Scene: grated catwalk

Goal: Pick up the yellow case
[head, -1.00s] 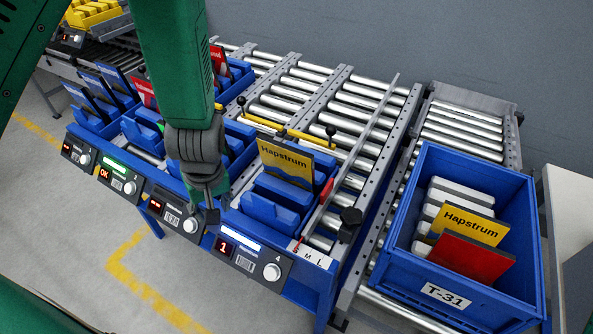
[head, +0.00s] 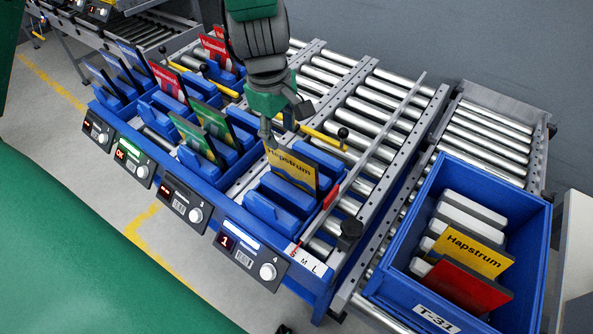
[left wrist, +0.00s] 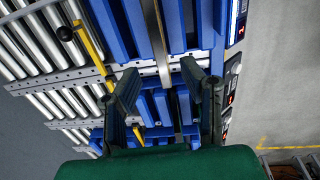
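A thin yellow case (head: 291,173) marked Hapstrum stands tilted in the blue slotted holder of the front-right bay. A second yellow Hapstrum case (head: 468,250) leans in the blue T-31 tote (head: 530,285), behind a red case (head: 462,288). My left gripper (head: 283,122) is just above and behind the top edge of the case in the holder, covering part of its upper left. In the left wrist view its two fingers (left wrist: 160,80) are apart, with a thin upright edge beyond them that I cannot surely identify. My right gripper is not in view.
Green cases (head: 198,138), red cases (head: 168,78) and blue cases (head: 130,60) stand in neighbouring holders. A black-knobbed yellow bar (head: 325,138) and a metal rail (head: 385,138) lie close by. Rollers (head: 375,105) behind are empty.

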